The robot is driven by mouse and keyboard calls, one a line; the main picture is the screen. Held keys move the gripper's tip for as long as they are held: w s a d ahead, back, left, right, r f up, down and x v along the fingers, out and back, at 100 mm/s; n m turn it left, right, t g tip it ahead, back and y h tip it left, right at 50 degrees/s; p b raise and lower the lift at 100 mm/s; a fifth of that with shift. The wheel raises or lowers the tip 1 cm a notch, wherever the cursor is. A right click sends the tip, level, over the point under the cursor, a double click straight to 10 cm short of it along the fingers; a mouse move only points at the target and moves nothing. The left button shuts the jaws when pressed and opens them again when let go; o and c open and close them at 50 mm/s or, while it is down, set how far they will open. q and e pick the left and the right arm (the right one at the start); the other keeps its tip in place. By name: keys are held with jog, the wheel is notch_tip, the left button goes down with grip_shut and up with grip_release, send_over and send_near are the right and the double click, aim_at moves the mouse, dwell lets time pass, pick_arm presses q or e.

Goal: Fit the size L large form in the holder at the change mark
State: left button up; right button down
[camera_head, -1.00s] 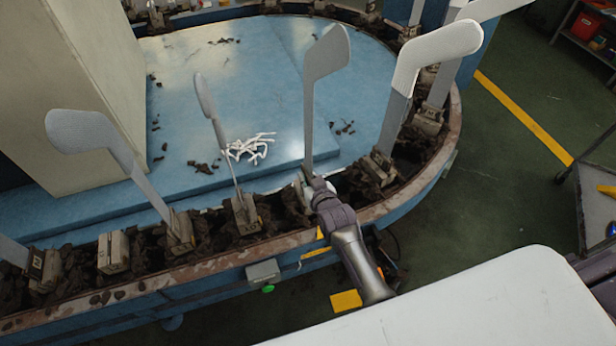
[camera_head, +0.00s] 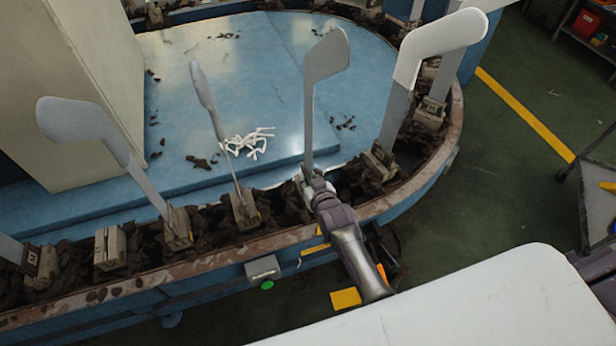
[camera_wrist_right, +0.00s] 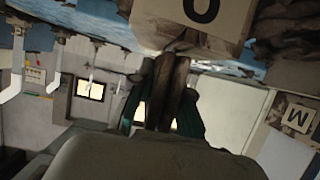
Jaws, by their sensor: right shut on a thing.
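A bare grey form (camera_head: 325,62) stands upright at the near rail of the track, its flat toe turned to the right. My right gripper (camera_head: 312,190) is at its foot and shut on it. The gripper hides the foot and most of the holder there, so I cannot tell how deep the foot sits. No size letter on the form is readable. In the right wrist view the gripper fingers (camera_wrist_right: 168,92) are together below a beige block (camera_wrist_right: 198,16) with a dark round letter. A yellow mark (camera_head: 315,249) shows on the rail in front. My left gripper is out of view.
Other forms stand in holders on both sides: a thin one (camera_head: 206,92), a left one (camera_head: 80,125) and a white-covered one (camera_head: 440,48). An empty-looking holder (camera_head: 110,247) is at left. A control box (camera_head: 263,268) hangs on the rail. A white surface (camera_head: 470,305) is at lower right.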

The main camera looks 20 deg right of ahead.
jog(key=shift+f, duration=0.2)
jog(key=c, duration=1)
grip_release()
jog(key=shift+c, duration=0.2)
jog(key=shift+s, duration=0.1)
jog(key=v, duration=1.2)
